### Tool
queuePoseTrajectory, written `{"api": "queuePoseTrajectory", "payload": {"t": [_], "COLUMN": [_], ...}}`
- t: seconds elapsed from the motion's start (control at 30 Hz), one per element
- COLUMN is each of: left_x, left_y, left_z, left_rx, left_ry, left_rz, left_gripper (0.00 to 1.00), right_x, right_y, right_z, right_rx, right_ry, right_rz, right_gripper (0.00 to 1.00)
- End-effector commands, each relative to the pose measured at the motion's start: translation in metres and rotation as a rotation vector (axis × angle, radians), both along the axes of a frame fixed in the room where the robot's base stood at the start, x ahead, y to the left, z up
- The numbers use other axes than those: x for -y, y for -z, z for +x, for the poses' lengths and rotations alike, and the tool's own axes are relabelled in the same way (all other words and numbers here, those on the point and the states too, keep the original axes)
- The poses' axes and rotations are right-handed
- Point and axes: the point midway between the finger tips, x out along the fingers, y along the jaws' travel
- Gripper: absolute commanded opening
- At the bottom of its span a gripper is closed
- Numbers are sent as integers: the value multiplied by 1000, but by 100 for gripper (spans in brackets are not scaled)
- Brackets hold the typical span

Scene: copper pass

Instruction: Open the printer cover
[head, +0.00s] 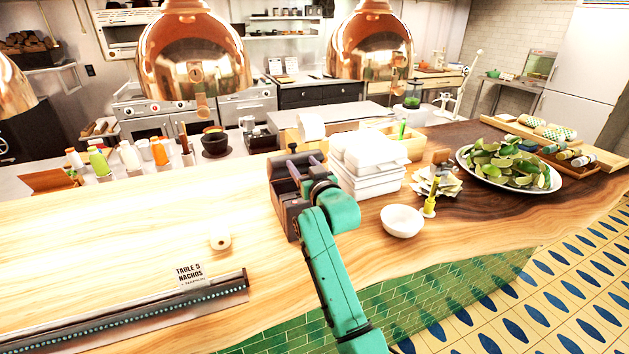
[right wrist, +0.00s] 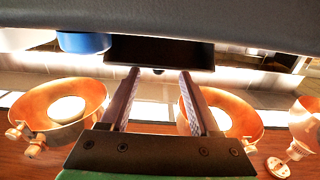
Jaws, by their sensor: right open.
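The printer (head: 291,218) is a dark, boxy unit on the wooden counter, left of the stacked white containers. My right arm comes in from below, and my right gripper (head: 302,165) is at the printer's top, over its right side. Its two fingers are apart with nothing seen between them; they also show in the right wrist view (right wrist: 159,77). The gripper and wrist hide part of the printer, so I cannot tell how far its cover is raised or whether the fingers touch it. My left gripper is not in view.
White containers (head: 368,160) stand close on the right of the gripper. A white bowl (head: 402,221) and a yellow bottle (head: 430,203) are nearby. Copper lamps (head: 193,62) hang above the counter. A ticket rail (head: 150,318) lies front left; the wood between it and the printer is mostly clear.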

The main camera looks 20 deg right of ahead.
Motion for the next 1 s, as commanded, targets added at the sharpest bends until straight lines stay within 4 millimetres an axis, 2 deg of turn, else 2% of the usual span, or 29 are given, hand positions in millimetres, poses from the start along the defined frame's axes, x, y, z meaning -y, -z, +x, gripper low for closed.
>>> {"api": "queuePoseTrajectory", "payload": {"t": [0.17, 0.4, 0.5, 0.63, 0.87, 0.97, 1.0], "left_x": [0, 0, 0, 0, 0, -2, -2], "left_y": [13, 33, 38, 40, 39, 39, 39], "left_z": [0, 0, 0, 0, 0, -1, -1], "left_rx": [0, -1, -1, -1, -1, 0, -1], "left_ry": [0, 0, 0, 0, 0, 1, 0], "left_rz": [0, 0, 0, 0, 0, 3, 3], "left_gripper": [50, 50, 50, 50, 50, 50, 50], "right_x": [2, 6, 7, 8, 8, 8, 8], "right_y": [4, 4, 2, 0, -2, -2, -2], "right_z": [-34, -98, -119, -133, -135, -135, -135], "right_rx": [3, 5, 5, 6, 6, 6, 6], "right_ry": [0, -1, -1, -1, -1, -1, -1], "right_rz": [-1, -2, -2, -2, -2, -2, -2], "right_gripper": [63, 63, 63, 63, 63, 28, 13]}}
